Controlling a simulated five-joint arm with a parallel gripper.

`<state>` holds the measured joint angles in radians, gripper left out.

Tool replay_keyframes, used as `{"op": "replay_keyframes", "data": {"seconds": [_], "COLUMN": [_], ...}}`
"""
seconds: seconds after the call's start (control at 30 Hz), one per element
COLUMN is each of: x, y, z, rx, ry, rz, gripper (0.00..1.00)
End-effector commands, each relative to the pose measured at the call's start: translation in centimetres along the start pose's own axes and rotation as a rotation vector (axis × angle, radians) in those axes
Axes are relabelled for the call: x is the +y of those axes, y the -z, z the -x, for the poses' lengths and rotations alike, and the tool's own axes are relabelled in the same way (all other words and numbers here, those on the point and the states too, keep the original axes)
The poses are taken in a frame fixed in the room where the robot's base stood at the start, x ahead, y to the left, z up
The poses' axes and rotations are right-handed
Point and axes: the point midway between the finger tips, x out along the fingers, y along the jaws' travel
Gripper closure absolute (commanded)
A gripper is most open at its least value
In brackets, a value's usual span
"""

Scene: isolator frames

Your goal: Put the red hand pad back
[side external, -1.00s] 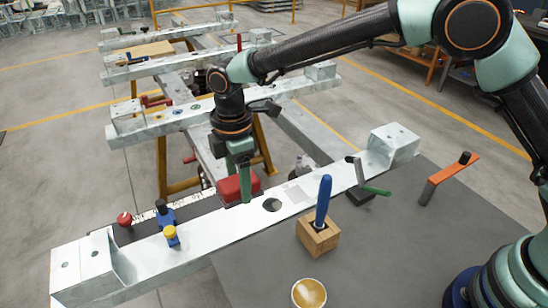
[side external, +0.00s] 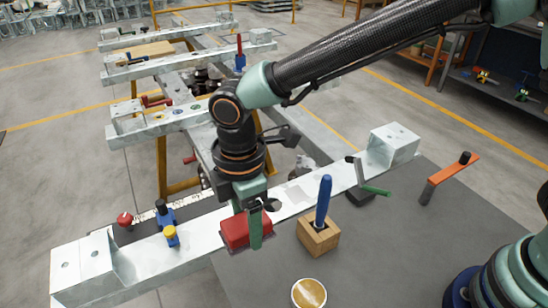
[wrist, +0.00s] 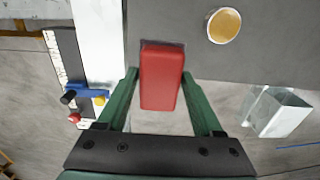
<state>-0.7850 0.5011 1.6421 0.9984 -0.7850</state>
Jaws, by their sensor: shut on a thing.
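The red hand pad (side external: 235,233) is a red block between the fingers of my gripper (side external: 250,232). In the wrist view the red pad (wrist: 162,80) lies lengthwise between the two green fingers of my gripper (wrist: 160,76), which is shut on it. A dark strip shows at its far end. In the side view it appears at the near edge of the long pale metal beam (side external: 204,240), beside the grey mat (side external: 400,250). I cannot tell whether it touches either. One finger covers part of the pad.
A wooden block (side external: 318,238) holding a blue-handled tool (side external: 323,200) stands just right of the pad. A cup (side external: 309,293) is nearer the camera. A blue clamp with a yellow knob (side external: 170,236) sits left on the beam. An orange-handled piece (side external: 450,178) stands right.

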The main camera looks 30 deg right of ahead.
Motion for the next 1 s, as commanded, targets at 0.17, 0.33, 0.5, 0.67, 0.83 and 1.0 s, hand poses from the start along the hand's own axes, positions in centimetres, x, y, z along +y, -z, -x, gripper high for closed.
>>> {"op": "replay_keyframes", "data": {"seconds": [0.17,0.33,0.5,0.67,0.83,1.0], "x": [0.0,0.0,0.0,0.0,0.0,0.1], "y": [-0.1,0.0,0.0,0.0,0.0,0.0], "z": [-4.3,-6.5,-7.7,-10.1,-11.2,-11.2], "rx": [-0.003,-0.001,-0.001,-0.002,0.001,0.001], "ry": [0.003,0.001,0.001,0.002,-0.001,-0.001], "rz": [0.000,0.000,0.000,0.000,0.000,0.000], "gripper": [0.84,0.84,0.84,0.84,0.84,0.84]}}
